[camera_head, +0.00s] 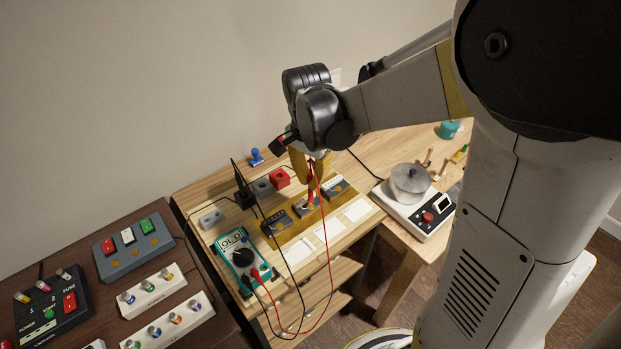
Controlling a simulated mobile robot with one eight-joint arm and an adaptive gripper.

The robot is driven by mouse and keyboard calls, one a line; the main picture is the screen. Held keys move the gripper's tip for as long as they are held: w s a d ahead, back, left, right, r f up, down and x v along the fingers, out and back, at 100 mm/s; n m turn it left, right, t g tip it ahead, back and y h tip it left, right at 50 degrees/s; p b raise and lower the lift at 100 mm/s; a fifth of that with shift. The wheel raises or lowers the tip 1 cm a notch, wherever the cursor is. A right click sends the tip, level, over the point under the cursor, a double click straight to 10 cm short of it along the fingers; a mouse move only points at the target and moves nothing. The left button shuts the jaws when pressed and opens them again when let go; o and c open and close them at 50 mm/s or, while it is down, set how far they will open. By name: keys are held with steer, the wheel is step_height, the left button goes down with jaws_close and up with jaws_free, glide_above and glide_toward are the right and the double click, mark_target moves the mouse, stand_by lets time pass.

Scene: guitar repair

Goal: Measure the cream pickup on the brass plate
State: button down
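My gripper (311,178) is over the workbench, pointing down with its yellowish fingers close together. It appears shut on a red probe (311,199), whose tip is just above or on the middle dark unit; contact cannot be told. The brass plate (290,232) carries a row of dark units with pale tops: a left one (275,223), a middle one partly hidden by the probe, and a right one (336,187). Which holds the cream pickup is too small to tell. A teal multimeter (241,259) stands left of the plate, its display reading like "0L".
Red and black leads loop from the meter across the bench front. White cards (328,229) lie before the plate. Red (279,177) and grey blocks stand behind. A scale with a pot (410,181) is at right. A dark table with switch boxes (132,245) is at left.

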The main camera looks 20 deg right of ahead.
mark_target(311, 170)
steer(key=shift+f+b, duration=0.4)
steer(key=shift+f, duration=0.15)
stand_by(2.4)
step_height(311, 170, up, 6)
steer(key=p, duration=0.5)
steer(key=shift+r, duration=0.1)
